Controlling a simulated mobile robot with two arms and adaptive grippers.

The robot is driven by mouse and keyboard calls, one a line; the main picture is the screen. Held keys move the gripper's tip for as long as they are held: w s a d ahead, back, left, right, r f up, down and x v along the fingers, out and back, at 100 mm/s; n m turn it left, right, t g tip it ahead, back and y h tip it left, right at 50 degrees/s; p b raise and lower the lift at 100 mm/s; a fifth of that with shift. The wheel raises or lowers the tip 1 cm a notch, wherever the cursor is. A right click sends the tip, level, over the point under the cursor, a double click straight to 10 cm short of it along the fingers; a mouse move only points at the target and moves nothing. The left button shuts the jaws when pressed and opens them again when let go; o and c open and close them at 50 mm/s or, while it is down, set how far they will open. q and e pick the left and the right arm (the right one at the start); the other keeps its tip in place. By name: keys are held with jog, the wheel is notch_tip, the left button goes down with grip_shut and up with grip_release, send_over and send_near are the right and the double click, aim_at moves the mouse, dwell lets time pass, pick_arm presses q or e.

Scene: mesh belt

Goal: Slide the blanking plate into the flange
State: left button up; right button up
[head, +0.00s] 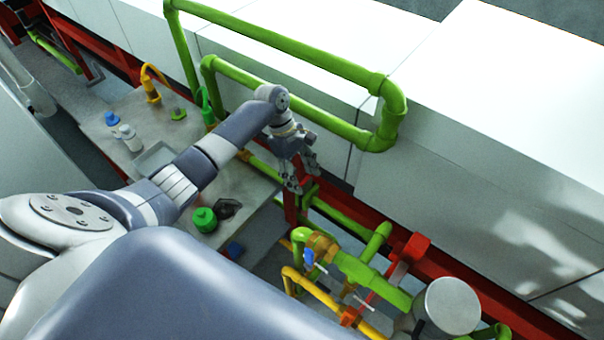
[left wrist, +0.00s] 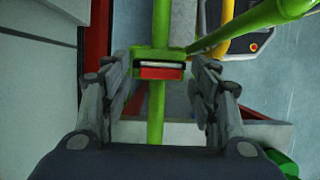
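In the left wrist view a green flange (left wrist: 143,54) sits on a green pipe between my left fingers. A red piece with a pale upper edge, which looks like the blanking plate (left wrist: 160,73), sits at the flange's slot; how deep it goes I cannot tell. My left gripper (left wrist: 164,92) is open, one finger on each side of the red piece, with gaps to it. In the head view my left gripper (head: 298,175) reaches down over the pipe beside the table's right end; the fingers partly hide the flange there. My right gripper is not in view.
A grey table (head: 235,185) holds a tray, a green container (head: 204,219), bottles and a yellow hooked item. A green rail (head: 290,45) runs behind my left arm along white cabinets. Green and yellow pipes with a blue-handled valve (head: 309,258) stand at lower right.

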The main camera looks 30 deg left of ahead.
pick_arm(q)
jog(key=shift+r, duration=0.1)
jog(key=v, duration=1.2)
dwell(0.4)
